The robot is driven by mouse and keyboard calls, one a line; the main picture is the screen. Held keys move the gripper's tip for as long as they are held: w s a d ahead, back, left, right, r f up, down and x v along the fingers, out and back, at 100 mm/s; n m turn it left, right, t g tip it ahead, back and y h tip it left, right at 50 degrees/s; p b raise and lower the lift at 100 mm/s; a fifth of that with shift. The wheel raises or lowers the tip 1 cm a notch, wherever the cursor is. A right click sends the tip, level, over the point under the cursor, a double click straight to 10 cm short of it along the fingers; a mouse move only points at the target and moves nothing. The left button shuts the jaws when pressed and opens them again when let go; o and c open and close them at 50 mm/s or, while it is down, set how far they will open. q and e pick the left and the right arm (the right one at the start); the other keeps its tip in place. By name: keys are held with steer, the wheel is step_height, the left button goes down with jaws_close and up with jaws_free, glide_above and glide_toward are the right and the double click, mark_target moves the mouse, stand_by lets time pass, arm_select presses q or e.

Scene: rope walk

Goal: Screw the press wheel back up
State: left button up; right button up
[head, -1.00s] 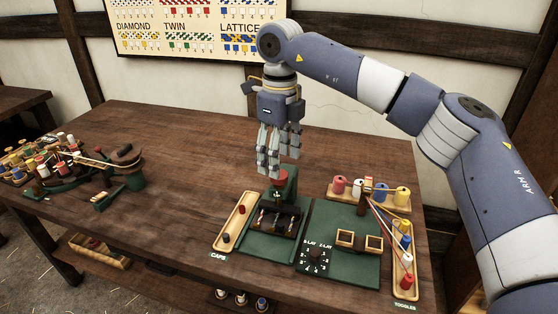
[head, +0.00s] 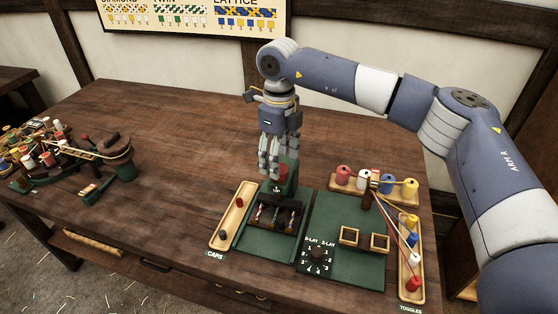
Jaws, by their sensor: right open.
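The press (head: 289,172) is a dark green upright at the back of a green base with a dark slotted block. My left gripper is not in view.
The caps tray (head: 233,214) lies left of the press. A green board (head: 346,237) with a dial and two small wooden frames lies right of it. Strands run from a post to spools in the toggles tray (head: 411,262). The table's middle left is clear.

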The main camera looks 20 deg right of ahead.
step_height(320, 180, down, 2)
steer(key=shift+s+f, duration=0.1)
steer(key=c, duration=1.1)
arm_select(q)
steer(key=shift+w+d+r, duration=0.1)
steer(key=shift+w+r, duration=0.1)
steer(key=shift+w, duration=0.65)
